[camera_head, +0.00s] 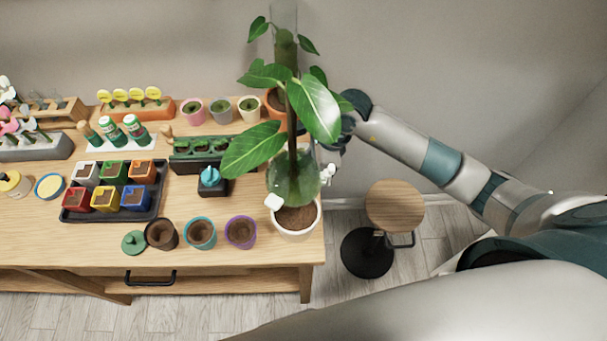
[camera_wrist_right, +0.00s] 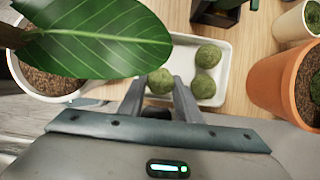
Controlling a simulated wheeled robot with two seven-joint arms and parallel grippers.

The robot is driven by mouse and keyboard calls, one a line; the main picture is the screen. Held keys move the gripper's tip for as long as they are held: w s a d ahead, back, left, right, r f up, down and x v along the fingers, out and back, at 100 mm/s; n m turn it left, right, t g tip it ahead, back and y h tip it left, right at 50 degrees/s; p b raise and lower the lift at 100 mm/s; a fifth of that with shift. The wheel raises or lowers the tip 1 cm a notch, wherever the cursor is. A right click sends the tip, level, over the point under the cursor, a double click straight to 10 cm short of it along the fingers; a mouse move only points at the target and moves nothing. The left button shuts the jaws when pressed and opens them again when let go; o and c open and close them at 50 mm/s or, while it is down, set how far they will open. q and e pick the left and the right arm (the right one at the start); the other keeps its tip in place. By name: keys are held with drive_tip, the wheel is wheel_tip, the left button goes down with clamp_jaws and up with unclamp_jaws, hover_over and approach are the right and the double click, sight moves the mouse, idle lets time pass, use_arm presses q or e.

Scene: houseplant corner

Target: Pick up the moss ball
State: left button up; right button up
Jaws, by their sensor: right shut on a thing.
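In the right wrist view, a green moss ball (camera_wrist_right: 160,81) sits between the fingertips of my right gripper (camera_wrist_right: 159,88), which is shut on it. Two more moss balls, one farther (camera_wrist_right: 208,56) and one nearer (camera_wrist_right: 203,87), lie in a white tray (camera_wrist_right: 223,72) just right of it. I cannot tell whether the held ball is clear of the tray. In the head view my right gripper is mostly hidden behind a tall leafy plant (camera_head: 313,107), and the moss balls do not show. My left gripper is not in view.
A broad leaf (camera_wrist_right: 100,40) hangs close at left in the right wrist view. A terracotta pot (camera_wrist_right: 280,82) stands right of the tray. In the head view, a black seedling tray (camera_head: 110,217) and several small pots crowd the table. A stool (camera_head: 395,206) stands right of it.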

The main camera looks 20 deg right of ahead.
drive_tip(key=shift+w+r+b, duration=0.1)
drive_tip(key=shift+r+b, duration=0.2)
drive_tip(key=shift+r, duration=0.1)
wheel_tip(320, 180, up, 2)
drive_tip(key=shift+d+r+b, duration=0.15)
drive_tip(key=shift+r+b, duration=0.05)
drive_tip(key=shift+b, duration=0.5)
drive_tip(key=s+d+r+b, duration=0.3)
drive_tip(key=d+r+b, duration=0.2)
drive_tip(key=d, duration=0.6)
drive_tip(key=shift+s+r, duration=0.4)
drive_tip(key=shift+r, duration=0.6)
drive_tip(key=shift+o, duration=0.4)
drive_tip(key=shift+a, duration=0.15)
drive_tip(key=s+a+f+n+g+h, duration=0.1)
drive_tip(key=a+n+g+h, duration=0.1)
drive_tip(key=n, duration=0.8)
drive_tip(key=s+a+f+n+g+h, duration=0.1)
drive_tip(key=a+n+g+h, duration=0.1)
drive_tip(key=n, duration=0.9)
drive_tip(key=shift+a+f+g+b, duration=0.3)
drive_tip(key=shift+a+g, duration=0.6)
